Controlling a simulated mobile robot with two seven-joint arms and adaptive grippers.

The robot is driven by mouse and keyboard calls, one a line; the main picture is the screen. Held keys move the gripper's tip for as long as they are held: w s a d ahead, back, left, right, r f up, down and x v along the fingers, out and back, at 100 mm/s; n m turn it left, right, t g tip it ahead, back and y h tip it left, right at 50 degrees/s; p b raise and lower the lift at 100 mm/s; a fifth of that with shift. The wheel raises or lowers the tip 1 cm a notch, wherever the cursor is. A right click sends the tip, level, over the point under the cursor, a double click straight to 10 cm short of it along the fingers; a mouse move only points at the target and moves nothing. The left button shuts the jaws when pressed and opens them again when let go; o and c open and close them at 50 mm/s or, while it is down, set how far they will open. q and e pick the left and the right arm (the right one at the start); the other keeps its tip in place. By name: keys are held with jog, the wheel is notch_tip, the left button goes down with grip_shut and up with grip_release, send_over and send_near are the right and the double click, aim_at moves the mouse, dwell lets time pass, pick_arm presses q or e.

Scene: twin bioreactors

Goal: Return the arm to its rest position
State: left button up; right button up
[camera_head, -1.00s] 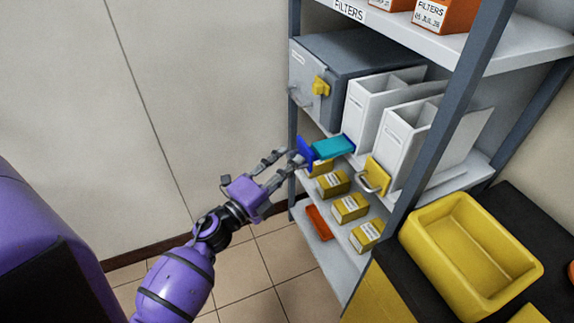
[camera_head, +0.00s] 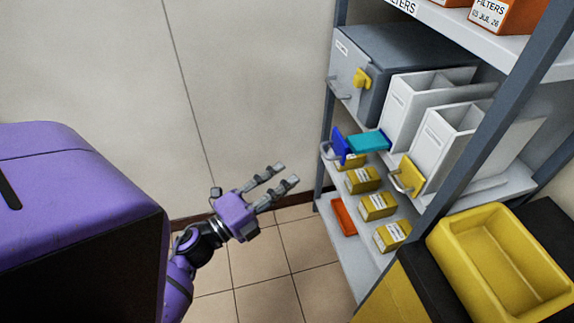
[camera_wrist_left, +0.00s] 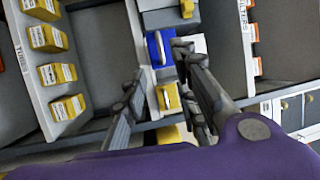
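My left gripper (camera_head: 280,184) is open and empty in the head view, in the free space left of the shelf rack. Its spread fingers also show in the left wrist view (camera_wrist_left: 165,100), with nothing held between them. The arm behind it is bent and comes in from the lower left. A teal block with a blue handled front (camera_head: 341,146) sits on the middle shelf, apart from the fingertips. The blue front also shows in the left wrist view (camera_wrist_left: 160,47). My right gripper is not in view.
The grey shelf rack (camera_head: 328,115) stands to the right. It holds a grey cabinet (camera_head: 350,70), white holders (camera_head: 410,105), a yellow handled front (camera_head: 411,176) and several yellow boxes (camera_head: 377,207). An orange tray (camera_head: 343,217) lies low. A yellow bin (camera_head: 455,250) is at lower right.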

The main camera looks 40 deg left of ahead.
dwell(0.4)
pick_arm(q)
jog(key=s+a+f+n+g+y+p, duration=0.1)
jog(key=s+f+n+g+y, duration=0.1)
jog(key=f+n+y, duration=0.4)
jog(key=s+a+f+n+g+y+p, duration=0.1)
jog(key=s+f+n+g+p, duration=0.2)
jog(key=n, duration=0.5)
jog(key=s+d+f+n+g+p, duration=0.1)
jog(key=s+d+f+n+g, duration=0.1)
jog(key=s, duration=0.4)
jog(key=s+d+f+n+g+h+p, duration=0.1)
jog(key=s+d+f+n, duration=0.1)
jog(key=s+d+f, duration=0.2)
jog(key=s+d+f+n+g+h+p, duration=0.1)
jog(key=s+d+f+n+g, duration=0.1)
jog(key=s+d, duration=0.4)
jog(key=s+f, duration=0.1)
jog(key=s, duration=0.2)
jog(key=shift+s+d+g, duration=0.15)
jog(key=shift+g, duration=0.15)
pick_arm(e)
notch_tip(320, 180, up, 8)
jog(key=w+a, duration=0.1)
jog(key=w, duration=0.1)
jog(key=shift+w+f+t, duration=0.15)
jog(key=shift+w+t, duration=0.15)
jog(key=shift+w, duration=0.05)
